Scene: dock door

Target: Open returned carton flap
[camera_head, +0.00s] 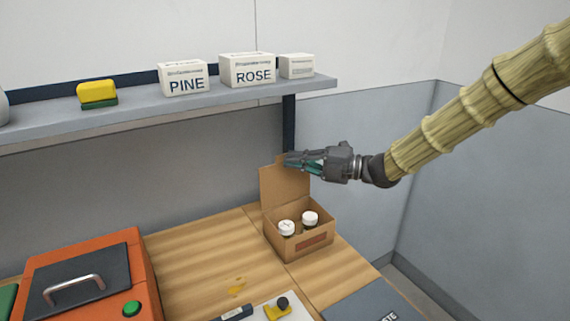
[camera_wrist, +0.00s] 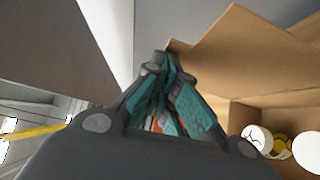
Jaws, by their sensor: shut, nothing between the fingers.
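The brown carton (camera_head: 318,244) stands on the wooden bench with two white-capped jars (camera_head: 287,228) inside. One flap (camera_head: 284,190) stands upright at the carton's far left side, and the inside is open to view. My gripper (camera_head: 288,160) is shut and empty, with its fingertips at the top edge of that flap. In the wrist view my gripper (camera_wrist: 160,65) points past the flap (camera_wrist: 235,55), which lies just to its right; I cannot tell whether they touch. White caps (camera_wrist: 257,138) show at the lower right there.
A shelf (camera_head: 220,92) above holds PINE (camera_head: 184,80) and ROSE (camera_head: 248,70) boxes, a smaller box and a yellow-green sponge (camera_head: 97,93). An orange machine (camera_head: 135,255) stands at the lower left. A clipboard with a yellow tool (camera_head: 278,311) lies in front. The bench (camera_head: 195,250) left of the carton is mostly clear.

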